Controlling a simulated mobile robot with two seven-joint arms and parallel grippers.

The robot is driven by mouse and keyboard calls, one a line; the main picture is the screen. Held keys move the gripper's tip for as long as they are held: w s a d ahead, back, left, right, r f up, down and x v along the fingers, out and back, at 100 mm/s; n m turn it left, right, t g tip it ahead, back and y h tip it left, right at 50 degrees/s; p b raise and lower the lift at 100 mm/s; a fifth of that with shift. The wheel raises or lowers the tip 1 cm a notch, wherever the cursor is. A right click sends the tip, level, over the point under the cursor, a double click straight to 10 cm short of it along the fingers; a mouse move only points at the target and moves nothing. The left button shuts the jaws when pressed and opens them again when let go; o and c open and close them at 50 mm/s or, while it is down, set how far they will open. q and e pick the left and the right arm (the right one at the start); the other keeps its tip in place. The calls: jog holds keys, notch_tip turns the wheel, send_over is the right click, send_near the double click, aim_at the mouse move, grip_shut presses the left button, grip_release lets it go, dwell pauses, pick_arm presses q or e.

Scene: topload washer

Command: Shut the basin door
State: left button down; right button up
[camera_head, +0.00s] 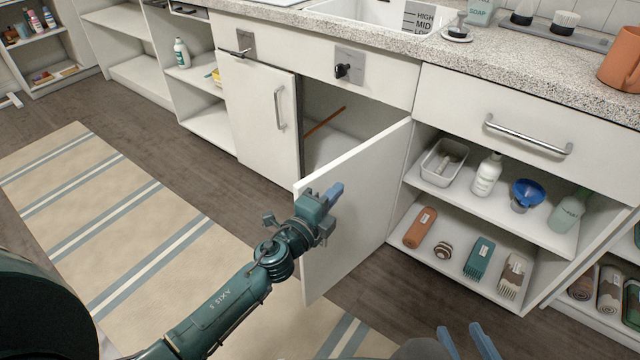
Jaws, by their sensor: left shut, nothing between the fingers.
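The basin cabinet under the sink has two white doors. The right door (352,215) stands open, swung out towards me, with its free edge near my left gripper. The left door (258,110), with a metal bar handle (279,107), looks shut or nearly so. My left gripper (334,192) is shut and empty at the open door's upper free corner; I cannot tell whether it touches. It hides part of that corner. My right gripper (468,342) is open and empty at the bottom edge, with its two blue fingers apart.
A speckled counter (480,55) with a sink (365,12) runs above. Open shelves (500,215) to the right of the open door hold bottles, a tray, brushes and rolled towels. A striped rug (110,215) lies on the dark wood floor.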

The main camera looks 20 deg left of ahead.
aim_at(319, 185)
pick_arm(q)
jog(key=shift+w+a, duration=0.5)
jog(key=shift+a, duration=0.4)
jog(key=shift+w+a, duration=0.45)
jog(key=shift+a, duration=0.4)
